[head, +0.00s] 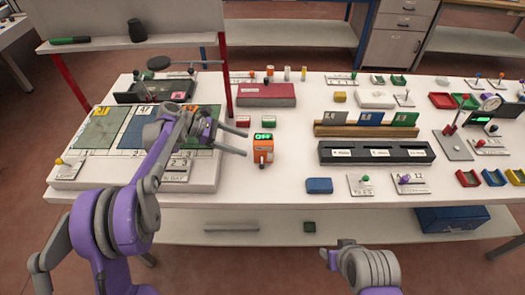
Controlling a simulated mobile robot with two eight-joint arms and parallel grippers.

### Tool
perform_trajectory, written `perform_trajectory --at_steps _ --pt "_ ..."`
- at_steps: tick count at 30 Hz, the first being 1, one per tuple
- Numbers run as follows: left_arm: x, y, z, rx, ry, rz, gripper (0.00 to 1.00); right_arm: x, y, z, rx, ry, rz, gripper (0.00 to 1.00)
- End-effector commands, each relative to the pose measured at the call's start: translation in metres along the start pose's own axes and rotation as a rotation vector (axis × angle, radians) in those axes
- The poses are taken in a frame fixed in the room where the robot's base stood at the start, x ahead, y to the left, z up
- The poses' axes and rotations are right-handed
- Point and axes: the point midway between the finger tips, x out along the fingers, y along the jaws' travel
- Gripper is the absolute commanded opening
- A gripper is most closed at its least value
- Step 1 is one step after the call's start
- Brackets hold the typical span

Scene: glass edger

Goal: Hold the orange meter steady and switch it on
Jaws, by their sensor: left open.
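The orange meter (263,152) stands upright on the white bench, left of the middle in the head view. A dark screen with green characters, which seem to read OFF, is at its top. A small lever shows low on its front. My left gripper (246,144) is open, with its two fingers pointing right at the meter's left side. The fingertips end just short of the meter, and nothing is between them. Part of my right arm shows at the bottom, but its gripper cannot be made out.
A blue block (319,186) lies right of the meter, nearer the front edge. A long black holder (376,153) is further right. Small red and green blocks (269,122) lie behind the meter. A red post (227,75) rises behind my left gripper. Bench in front of the meter is clear.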

Motion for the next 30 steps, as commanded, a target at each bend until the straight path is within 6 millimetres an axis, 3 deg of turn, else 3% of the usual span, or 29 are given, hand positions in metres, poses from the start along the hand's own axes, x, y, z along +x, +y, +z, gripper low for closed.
perform_trajectory --at_steps 9,15,28,30 --pt "0.050 -0.001 -0.002 0.002 0.000 -0.003 0.82 0.013 0.000 0.010 0.000 -0.007 0.000 0.50" --pt "0.069 -0.001 -0.002 0.001 0.002 -0.001 0.82 0.020 0.000 0.015 0.000 -0.009 0.000 0.50" --pt "0.075 -0.001 0.000 0.001 0.001 0.000 0.82 0.021 0.000 0.016 0.000 -0.010 0.000 0.50" --pt "0.075 -0.001 0.000 0.001 0.001 0.000 0.73 0.021 0.000 0.016 0.000 -0.010 0.000 0.50"
